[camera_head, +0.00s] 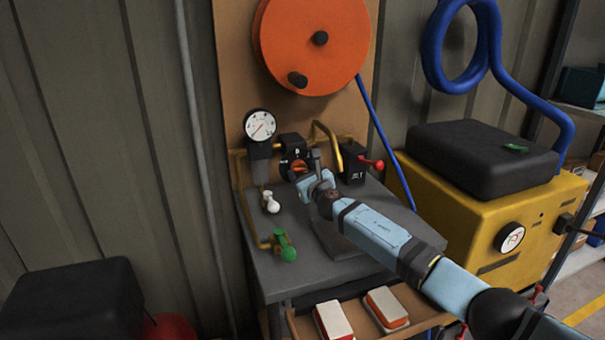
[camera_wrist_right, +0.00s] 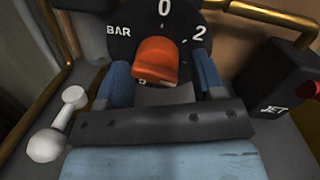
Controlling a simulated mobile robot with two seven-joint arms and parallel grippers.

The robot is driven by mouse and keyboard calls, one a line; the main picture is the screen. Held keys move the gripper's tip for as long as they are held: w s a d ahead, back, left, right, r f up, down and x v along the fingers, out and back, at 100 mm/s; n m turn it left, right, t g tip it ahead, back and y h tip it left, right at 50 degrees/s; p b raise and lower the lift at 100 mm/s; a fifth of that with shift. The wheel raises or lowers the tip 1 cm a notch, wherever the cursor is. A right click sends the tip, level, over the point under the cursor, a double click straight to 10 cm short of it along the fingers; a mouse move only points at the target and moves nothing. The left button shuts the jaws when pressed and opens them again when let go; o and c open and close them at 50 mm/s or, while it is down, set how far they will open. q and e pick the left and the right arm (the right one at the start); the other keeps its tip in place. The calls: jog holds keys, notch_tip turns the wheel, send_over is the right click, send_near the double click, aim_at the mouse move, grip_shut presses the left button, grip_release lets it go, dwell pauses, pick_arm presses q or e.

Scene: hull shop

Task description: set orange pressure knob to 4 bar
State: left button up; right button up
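The orange pressure knob (camera_head: 299,166) sits on a black dial box (camera_head: 291,143) on the bench's back panel. In the right wrist view the knob (camera_wrist_right: 157,58) is in front of a black dial (camera_wrist_right: 188,20) marked BAR, 0 at the top and 2 at the right; its lower part is hidden. My right gripper (camera_wrist_right: 162,78) is open, with one blue finger on each side of the knob and a gap visible at the right. In the head view this gripper (camera_head: 303,176) reaches the knob from the front right. My left gripper is not in view.
A round gauge (camera_head: 260,124) stands left of the dial. A white-handled valve (camera_head: 270,203), a green valve (camera_head: 284,247) and the black JET box (camera_head: 354,165) with a red lever (camera_head: 372,164) are close by. A yellow machine (camera_head: 462,222) stands at right.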

aim_at(303, 172)
jog(key=shift+o, duration=0.3)
jog(key=shift+s, duration=0.1)
jog(key=shift+s+d+p, duration=0.1)
jog(key=shift+s+p, duration=0.1)
jog(key=shift+p, duration=0.1)
jog(key=shift+p+v, duration=0.9)
jog(key=shift+v, duration=0.3)
jog(key=p+v, duration=0.3)
jog(key=v, duration=0.7)
jog(key=shift+s+d, duration=0.2)
jog(key=shift+s, duration=0.15)
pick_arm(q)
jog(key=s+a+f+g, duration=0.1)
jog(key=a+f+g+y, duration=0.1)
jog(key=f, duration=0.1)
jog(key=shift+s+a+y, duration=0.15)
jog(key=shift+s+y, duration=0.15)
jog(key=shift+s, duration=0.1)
